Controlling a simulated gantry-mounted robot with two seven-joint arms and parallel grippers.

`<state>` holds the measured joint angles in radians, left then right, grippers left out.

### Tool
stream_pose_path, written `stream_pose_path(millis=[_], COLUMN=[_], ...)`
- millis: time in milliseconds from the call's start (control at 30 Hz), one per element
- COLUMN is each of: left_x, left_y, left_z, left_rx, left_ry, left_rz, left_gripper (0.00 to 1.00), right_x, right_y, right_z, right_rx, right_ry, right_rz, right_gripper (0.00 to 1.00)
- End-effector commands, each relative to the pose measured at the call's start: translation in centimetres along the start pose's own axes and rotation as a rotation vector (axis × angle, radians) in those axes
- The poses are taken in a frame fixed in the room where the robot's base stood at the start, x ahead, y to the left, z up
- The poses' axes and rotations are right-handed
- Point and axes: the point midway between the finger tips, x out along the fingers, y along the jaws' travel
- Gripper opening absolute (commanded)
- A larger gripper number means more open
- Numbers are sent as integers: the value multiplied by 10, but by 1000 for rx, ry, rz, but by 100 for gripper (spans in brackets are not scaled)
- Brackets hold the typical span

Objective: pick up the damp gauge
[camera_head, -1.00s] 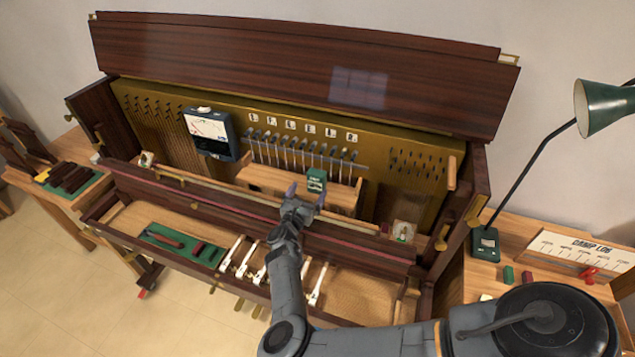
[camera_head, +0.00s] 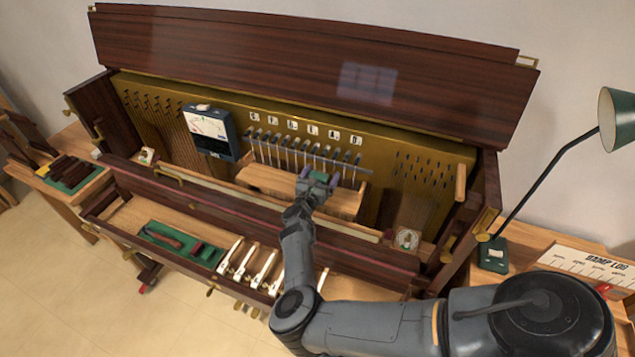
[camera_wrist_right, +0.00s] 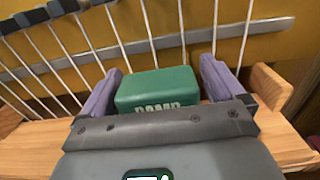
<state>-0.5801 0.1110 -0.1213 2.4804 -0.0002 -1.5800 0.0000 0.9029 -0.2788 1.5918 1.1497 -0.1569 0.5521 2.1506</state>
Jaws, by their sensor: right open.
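The damp gauge (camera_wrist_right: 157,88) is a small green box with white lettering that reads like "DAMP", partly cut off by my gripper body. In the head view the damp gauge (camera_head: 319,176) is mostly hidden by my right gripper (camera_head: 319,177). It is at the wooden ledge (camera_head: 265,183) inside the open piano. In the right wrist view my right gripper (camera_wrist_right: 160,76) is open, with one purple finger on each side of the gauge. Narrow gaps seem to show beside it. My left gripper is not in view.
Hammers and strings (camera_head: 290,150) stand close behind the ledge. A dark blue dial meter (camera_head: 210,132) is to the left. White keys (camera_head: 250,262) and a green tool tray (camera_head: 180,243) lie in front. A green lamp (camera_head: 495,253) stands at the right.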

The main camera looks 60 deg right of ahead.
Motion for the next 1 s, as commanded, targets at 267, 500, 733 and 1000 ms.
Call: stream_pose_path(millis=[267,500,733,1000], left_x=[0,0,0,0], left_y=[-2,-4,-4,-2], left_z=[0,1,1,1], left_rx=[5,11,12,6], left_ry=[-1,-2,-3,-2], left_rz=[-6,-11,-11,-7], left_gripper=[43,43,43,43], right_x=[0,0,0,-1], right_y=[0,0,1,1], right_z=[0,0,0,9], right_rx=[0,0,1,2], right_ry=[1,1,0,-1], right_rz=[1,1,1,1], right_gripper=[79,42,36,36])
